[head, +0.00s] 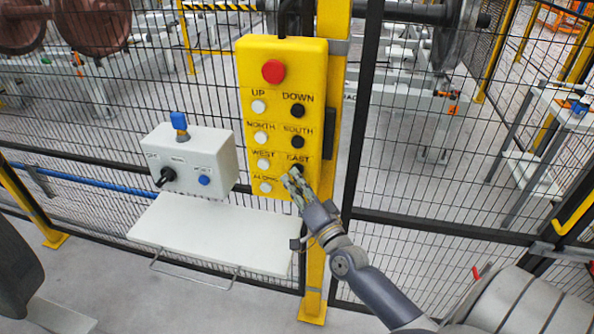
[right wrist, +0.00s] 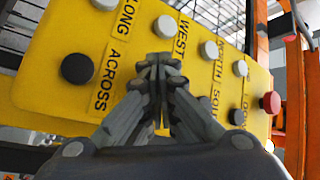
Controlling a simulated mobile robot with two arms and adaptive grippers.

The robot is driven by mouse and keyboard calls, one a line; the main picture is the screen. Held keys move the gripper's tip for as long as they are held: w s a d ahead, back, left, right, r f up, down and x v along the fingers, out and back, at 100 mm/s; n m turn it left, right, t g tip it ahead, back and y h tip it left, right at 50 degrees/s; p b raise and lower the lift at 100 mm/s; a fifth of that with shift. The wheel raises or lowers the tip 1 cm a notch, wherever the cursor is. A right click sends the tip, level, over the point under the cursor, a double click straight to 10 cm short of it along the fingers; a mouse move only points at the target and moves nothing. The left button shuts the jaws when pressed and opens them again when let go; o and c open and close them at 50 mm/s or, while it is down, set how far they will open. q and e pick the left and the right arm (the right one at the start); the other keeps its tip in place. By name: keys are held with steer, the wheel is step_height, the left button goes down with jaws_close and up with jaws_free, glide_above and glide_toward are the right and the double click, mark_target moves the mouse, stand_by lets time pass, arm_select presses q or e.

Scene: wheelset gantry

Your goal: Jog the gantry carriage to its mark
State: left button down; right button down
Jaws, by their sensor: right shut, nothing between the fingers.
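The yellow control pendant (head: 283,120) hangs on a yellow post, with a red button (head: 273,71) at its top. White buttons on the left are labelled UP, NORTH, WEST and ALONG; black DOWN (head: 298,111) and SOUTH (head: 297,142) are on the right. My right gripper (head: 291,180) is shut and empty, its fingertips over the lower right of the pendant by the EAST button (head: 297,168). In the right wrist view the fingertips (right wrist: 158,62) hide EAST; the black ACROSS button (right wrist: 78,68) is clear beside them. Contact cannot be told. I cannot make out the gantry carriage or mark.
A white box (head: 190,160) with a black knob and blue controls is left of the pendant, above a white shelf (head: 215,235). Black mesh fencing (head: 90,130) stands behind. Wheelsets (head: 97,25) and grey stands are beyond it.

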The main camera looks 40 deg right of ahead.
steer(key=shift+s+a+p, duration=0.35)
steer(key=shift+s+a, duration=0.2)
steer(key=shift+a, duration=0.05)
steer(key=s+a+p, duration=0.1)
steer(key=s+a, duration=0.2)
steer(key=shift+s+a+p, duration=0.1)
steer(key=shift+a+p, duration=0.2)
steer(key=shift+a, duration=0.1)
steer(key=shift+f, duration=0.1)
stand_by(1.8)
